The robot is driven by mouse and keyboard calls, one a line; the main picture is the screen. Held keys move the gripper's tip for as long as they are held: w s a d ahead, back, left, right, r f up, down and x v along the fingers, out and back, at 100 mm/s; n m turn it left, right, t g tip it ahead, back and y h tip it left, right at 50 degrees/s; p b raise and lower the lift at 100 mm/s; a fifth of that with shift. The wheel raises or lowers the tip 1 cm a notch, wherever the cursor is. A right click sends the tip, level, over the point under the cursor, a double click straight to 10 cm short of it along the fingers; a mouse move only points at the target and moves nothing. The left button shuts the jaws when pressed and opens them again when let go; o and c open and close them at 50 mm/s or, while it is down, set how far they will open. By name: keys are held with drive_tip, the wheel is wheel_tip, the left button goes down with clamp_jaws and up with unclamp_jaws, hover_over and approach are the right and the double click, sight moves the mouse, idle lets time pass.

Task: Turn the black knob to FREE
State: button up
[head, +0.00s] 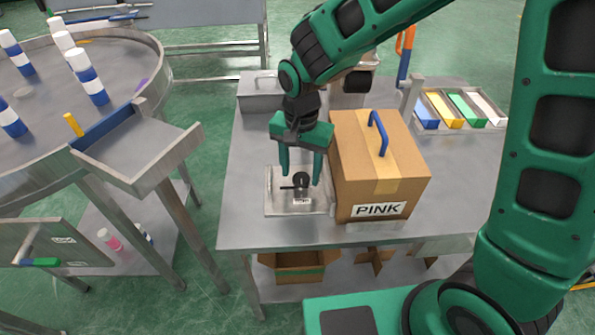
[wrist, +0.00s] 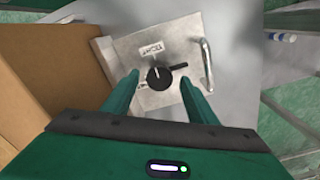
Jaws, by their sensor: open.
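The black knob (head: 301,180) sits on a small metal plate (head: 282,205) with a side handle, on the steel table. In the wrist view the knob (wrist: 159,77) shows a pointer bar reaching right, toward the metal handle (wrist: 207,66). White labels lie beside the knob, one above it (wrist: 153,50) and a smaller one to its left; their words are too small to read surely. My green gripper (head: 301,175) points down over the plate. In the wrist view its open fingers (wrist: 160,88) stand on either side of the knob, apart from it.
A cardboard box (head: 350,170) labelled PINK, with a blue handle, stands close to the right of my gripper. A metal box (head: 260,97) is behind. A tray of coloured blocks (head: 459,110) lies at the back right. A round table (head: 120,60) with striped cans is at left.

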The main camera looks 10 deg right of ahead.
drive_tip(key=shift+f, duration=0.5)
